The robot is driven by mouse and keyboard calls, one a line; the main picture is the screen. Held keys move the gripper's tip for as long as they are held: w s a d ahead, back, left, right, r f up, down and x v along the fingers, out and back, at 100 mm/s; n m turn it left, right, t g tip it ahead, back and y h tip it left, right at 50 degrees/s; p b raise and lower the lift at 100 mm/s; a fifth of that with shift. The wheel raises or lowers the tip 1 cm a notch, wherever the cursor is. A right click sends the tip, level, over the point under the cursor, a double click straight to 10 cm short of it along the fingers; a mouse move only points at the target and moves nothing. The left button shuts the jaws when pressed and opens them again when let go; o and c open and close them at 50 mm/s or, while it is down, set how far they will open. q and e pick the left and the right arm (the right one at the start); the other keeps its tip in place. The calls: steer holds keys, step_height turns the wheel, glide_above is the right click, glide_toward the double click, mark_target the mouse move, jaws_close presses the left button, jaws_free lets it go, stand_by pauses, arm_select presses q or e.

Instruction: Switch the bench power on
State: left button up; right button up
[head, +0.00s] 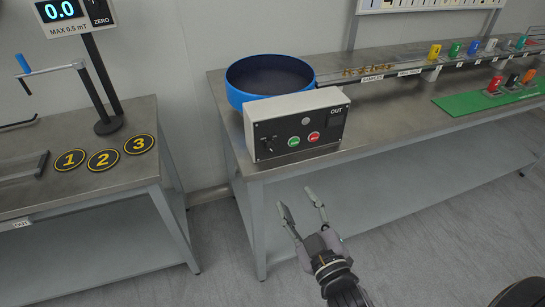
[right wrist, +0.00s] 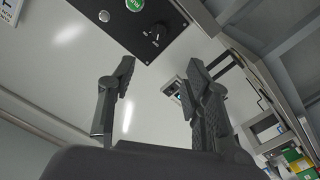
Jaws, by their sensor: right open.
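The bench control box (head: 258,107), pale with a black front panel, stands at the near left edge of the right bench (head: 375,140). Its panel has a black knob (head: 268,144), a green button (head: 293,141), a red button (head: 313,136) and a pale round lamp (head: 305,121) that looks unlit. My right gripper (head: 299,204) is open and empty, below and in front of the box. In the right wrist view, the knob (right wrist: 158,33) and green button (right wrist: 134,5) show beyond the open fingers (right wrist: 161,70), apart from them. My left gripper is not in view.
A blue round bowl (head: 236,94) sits behind the box. A green mat (head: 460,104) with coloured cans lies to the right. A floor gap separates the benches.

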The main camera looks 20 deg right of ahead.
mark_target(272, 151)
steer(key=w+p, duration=0.2)
steer(key=w, duration=1.5)
steer(key=shift+w+a, duration=0.15)
steer(key=shift+a, duration=0.05)
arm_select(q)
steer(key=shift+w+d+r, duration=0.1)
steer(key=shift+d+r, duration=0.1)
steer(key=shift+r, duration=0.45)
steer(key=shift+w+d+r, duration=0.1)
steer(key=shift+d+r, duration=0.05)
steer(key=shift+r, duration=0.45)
arm_select(e)
steer(key=shift+c, duration=0.6)
jaws_close()
